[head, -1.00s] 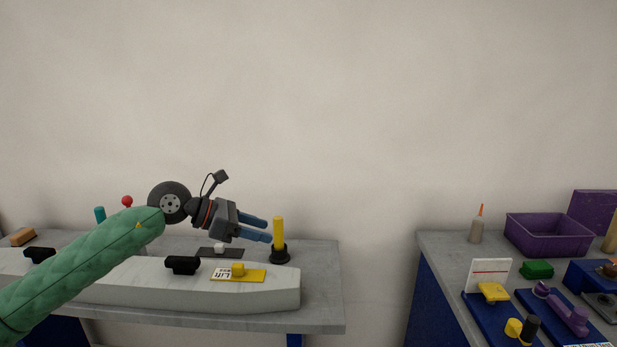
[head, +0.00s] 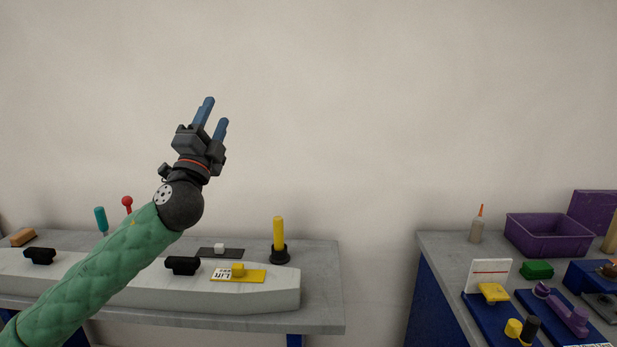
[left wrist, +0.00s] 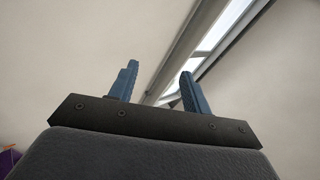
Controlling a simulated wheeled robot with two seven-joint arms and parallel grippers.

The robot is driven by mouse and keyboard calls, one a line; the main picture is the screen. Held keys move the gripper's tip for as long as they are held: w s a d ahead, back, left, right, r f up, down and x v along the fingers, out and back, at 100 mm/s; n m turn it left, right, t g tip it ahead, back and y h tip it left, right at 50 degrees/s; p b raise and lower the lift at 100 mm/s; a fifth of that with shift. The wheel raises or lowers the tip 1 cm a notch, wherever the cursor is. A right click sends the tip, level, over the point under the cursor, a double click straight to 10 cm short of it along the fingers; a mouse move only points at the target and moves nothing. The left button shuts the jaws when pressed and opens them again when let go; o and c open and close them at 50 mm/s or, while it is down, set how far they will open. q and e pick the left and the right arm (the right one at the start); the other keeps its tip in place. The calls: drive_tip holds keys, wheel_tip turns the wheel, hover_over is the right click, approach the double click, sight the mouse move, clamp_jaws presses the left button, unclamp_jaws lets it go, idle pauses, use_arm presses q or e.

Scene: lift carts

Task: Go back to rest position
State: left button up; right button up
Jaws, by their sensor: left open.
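My left gripper (head: 213,115) is raised in front of the bare wall, well above the left table, with its two blue fingers pointing up. The fingers are apart with nothing between them. In the left wrist view the same gripper (left wrist: 156,88) shows spread, empty fingers against the wall and a bright window or skylight. My green-sleeved left arm comes in from the lower left. My right gripper is in neither view.
On the left table (head: 320,310) are a long grey block (head: 140,290) with black handles, a yellow "Lift" piece (head: 238,270) and a yellow post (head: 278,235). The right table (head: 445,270) holds a purple bin (head: 548,240), a bottle (head: 476,228) and several fixtures. A gap separates the tables.

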use_arm(q)
drive_tip(key=a+f+n+g+y, duration=0.3)
drive_tip(key=f+n+g+y, duration=0.45)
drive_tip(key=f+n, duration=0.6)
drive_tip(key=s+d+f+g, duration=0.1)
drive_tip(key=s+f+g, duration=0.25)
drive_tip(key=f, duration=0.85)
drive_tip(key=s+d+f+g, duration=0.1)
drive_tip(key=s+f+g, duration=0.3)
drive_tip(key=f, duration=0.8)
drive_tip(key=s+d+f+n+g+h+p, duration=0.1)
drive_tip(key=s+d+f+n+g, duration=0.1)
drive_tip(key=s+f, duration=1.3)
drive_tip(key=s+d+f+n+g+h+p, duration=0.1)
drive_tip(key=s+d+f+g, duration=0.3)
drive_tip(key=s+f, duration=1.1)
drive_tip(key=s+n+g+h, duration=0.1)
drive_tip(key=s+g, duration=0.1)
drive_tip(key=s, duration=0.4)
drive_tip(key=shift+s+d+f, duration=0.15)
drive_tip(key=shift+s+f, duration=0.15)
drive_tip(key=shift+f, duration=0.05)
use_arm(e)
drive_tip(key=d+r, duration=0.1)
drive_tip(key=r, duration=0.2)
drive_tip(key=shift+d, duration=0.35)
